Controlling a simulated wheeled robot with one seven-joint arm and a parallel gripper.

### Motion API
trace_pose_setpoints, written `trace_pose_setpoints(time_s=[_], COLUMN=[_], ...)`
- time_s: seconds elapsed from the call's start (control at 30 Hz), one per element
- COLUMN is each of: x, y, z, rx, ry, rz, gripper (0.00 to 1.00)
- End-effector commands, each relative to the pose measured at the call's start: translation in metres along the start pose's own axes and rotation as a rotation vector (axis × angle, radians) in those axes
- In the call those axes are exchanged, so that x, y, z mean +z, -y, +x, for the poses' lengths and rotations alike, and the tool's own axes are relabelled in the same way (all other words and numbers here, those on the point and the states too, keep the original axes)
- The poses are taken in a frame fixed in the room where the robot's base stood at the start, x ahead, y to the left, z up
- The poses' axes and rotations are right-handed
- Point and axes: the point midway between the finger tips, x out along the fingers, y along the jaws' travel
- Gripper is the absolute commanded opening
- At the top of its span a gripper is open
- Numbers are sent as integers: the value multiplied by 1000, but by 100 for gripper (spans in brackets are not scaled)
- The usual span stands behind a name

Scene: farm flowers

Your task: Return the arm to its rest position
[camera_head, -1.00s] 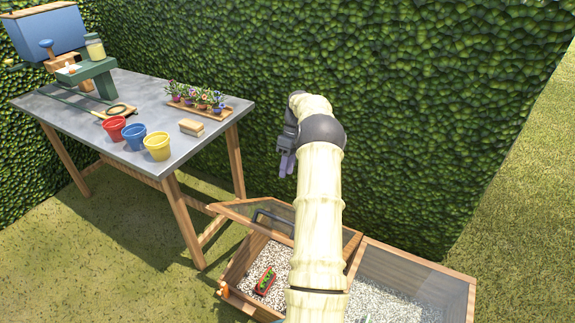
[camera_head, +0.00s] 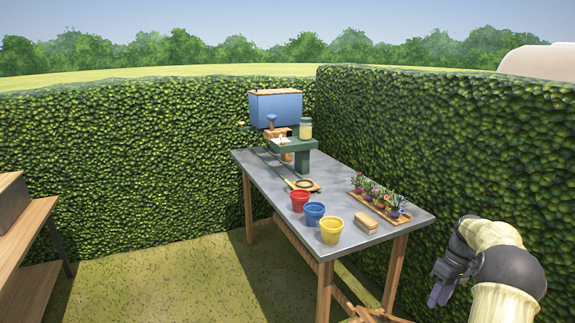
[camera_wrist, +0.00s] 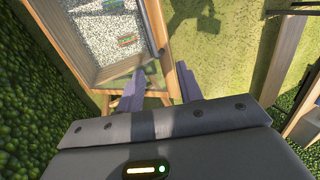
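My arm (camera_head: 505,265) shows at the lower right of the head view, in front of the hedge and bent, with its dark gripper (camera_head: 440,292) hanging down to the right of the metal-topped table (camera_head: 265,187). In the wrist view my gripper (camera_wrist: 160,82) has its two purple-grey fingers apart with nothing between them. A small red and green item (camera_wrist: 126,41) lies on the gravel, well away from the fingers.
On the table stand a red pot (camera_head: 299,200), a blue pot (camera_head: 314,213), a yellow pot (camera_head: 332,230), a wooden block (camera_head: 368,224) and a tray of flowers (camera_head: 376,203). A green stand (camera_head: 293,146) is behind. A hedge (camera_head: 455,130) runs close along the right.

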Motion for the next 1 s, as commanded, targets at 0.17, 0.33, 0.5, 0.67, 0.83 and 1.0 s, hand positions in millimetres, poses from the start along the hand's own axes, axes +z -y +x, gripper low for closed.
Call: trace_pose_setpoints(time_s=[0.17, 0.33, 0.5, 0.67, 0.83, 1.0], x=[-23, -34, -37, -31, -16, 5], y=[52, 99, 145, 188, 231, 270], z=[2, 8, 15, 24, 35, 47], rx=[76, 144, 207, 259, 305, 337], ry=[14, 8, -14, -47, -93, -150], rz=[25, 57, 89, 121, 156, 191], gripper=[36, 36, 36, 36, 36, 36])
